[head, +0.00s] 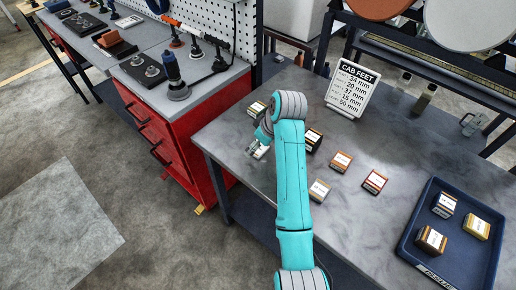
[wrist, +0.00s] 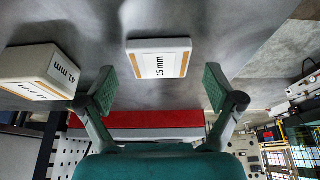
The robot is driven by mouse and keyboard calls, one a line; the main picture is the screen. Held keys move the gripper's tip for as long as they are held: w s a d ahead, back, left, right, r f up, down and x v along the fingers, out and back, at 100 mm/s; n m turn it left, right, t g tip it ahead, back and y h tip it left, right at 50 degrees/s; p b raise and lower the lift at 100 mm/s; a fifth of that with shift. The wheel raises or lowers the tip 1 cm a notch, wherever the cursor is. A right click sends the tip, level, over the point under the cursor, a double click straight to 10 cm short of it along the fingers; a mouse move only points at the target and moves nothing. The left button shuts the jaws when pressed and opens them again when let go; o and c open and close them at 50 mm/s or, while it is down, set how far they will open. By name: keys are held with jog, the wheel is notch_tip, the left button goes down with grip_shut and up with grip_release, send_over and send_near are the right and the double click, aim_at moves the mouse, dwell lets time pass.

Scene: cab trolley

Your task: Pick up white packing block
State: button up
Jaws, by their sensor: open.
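A thin white block (wrist: 159,58) with a tan stripe and a "15 mm" label lies on the grey tabletop, in the upper middle of the wrist view. My gripper (wrist: 161,88) is open and empty. Its two green-padded fingers stand to the left and right of this block, with the block a little beyond the tips. In the head view my gripper (head: 259,149) is low over the left part of the table. I cannot clearly separate the thin block from the fingers there. A taller white block (wrist: 38,72) marked "41 mm" stands just left of the left finger.
Several labelled blocks stand on the table, including an orange one (head: 341,162), a red one (head: 375,181) and a pale one (head: 319,191). A blue tray (head: 409,246) holds three blocks. A "CAB FEET" sign (head: 350,92) stands behind. A red cabinet (head: 172,141) adjoins the left.

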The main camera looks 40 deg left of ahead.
jog(key=shift+a+f, duration=0.1)
jog(key=shift+f, duration=0.15)
jog(key=c, duration=1.2)
